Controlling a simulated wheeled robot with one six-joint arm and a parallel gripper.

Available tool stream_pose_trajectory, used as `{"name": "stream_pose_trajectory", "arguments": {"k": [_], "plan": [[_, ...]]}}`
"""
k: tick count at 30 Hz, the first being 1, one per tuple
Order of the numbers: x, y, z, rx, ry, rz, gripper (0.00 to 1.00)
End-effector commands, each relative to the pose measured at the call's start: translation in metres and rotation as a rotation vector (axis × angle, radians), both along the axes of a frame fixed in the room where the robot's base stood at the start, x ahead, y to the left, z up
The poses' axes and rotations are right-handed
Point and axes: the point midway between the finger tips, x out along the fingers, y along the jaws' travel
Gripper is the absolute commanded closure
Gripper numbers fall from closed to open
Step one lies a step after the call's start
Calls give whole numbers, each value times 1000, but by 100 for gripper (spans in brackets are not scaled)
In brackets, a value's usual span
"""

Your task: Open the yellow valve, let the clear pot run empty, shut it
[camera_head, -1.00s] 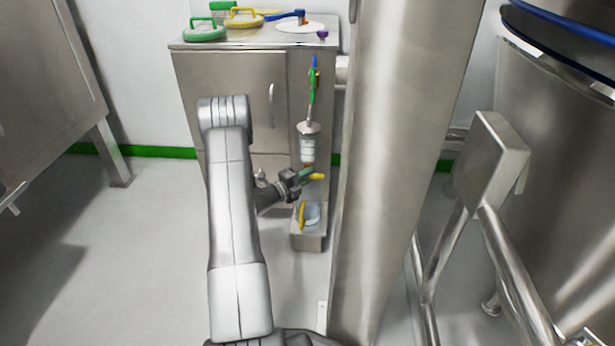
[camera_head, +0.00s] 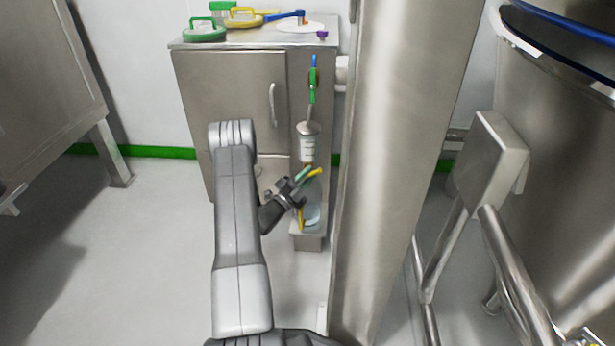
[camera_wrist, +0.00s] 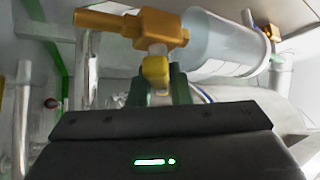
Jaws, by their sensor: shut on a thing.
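The clear pot (camera_head: 307,150) hangs upright on the cabinet's right front, under a grey cap. In the wrist view the clear pot (camera_wrist: 222,45) joins a brass valve body (camera_wrist: 140,25). The yellow valve handle (camera_wrist: 157,70) sits between the green fingers of my gripper (camera_wrist: 160,88), which is shut on it. In the head view the yellow handle (camera_head: 315,173) points out to the right, tilted, beside my gripper (camera_head: 303,176). The liquid level in the pot is too small to tell.
A pale blue vessel with a yellow handle (camera_head: 301,218) stands in a steel holder (camera_head: 308,242) below the pot, partly hidden by my gripper. A steel column (camera_head: 385,170) rises close on the right. Green and yellow ring-handled items stand on the cabinet top (camera_head: 240,42).

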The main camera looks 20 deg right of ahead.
Motion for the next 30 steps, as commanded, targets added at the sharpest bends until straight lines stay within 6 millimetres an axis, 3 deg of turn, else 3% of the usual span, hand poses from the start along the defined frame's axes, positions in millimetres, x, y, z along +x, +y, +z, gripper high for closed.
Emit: {"name": "stream_pose_trajectory", "arguments": {"k": [15,30], "plan": [[-1,-1,-2,-412,202,0,100],[-1,0,-1,-604,295,-1,100]]}}
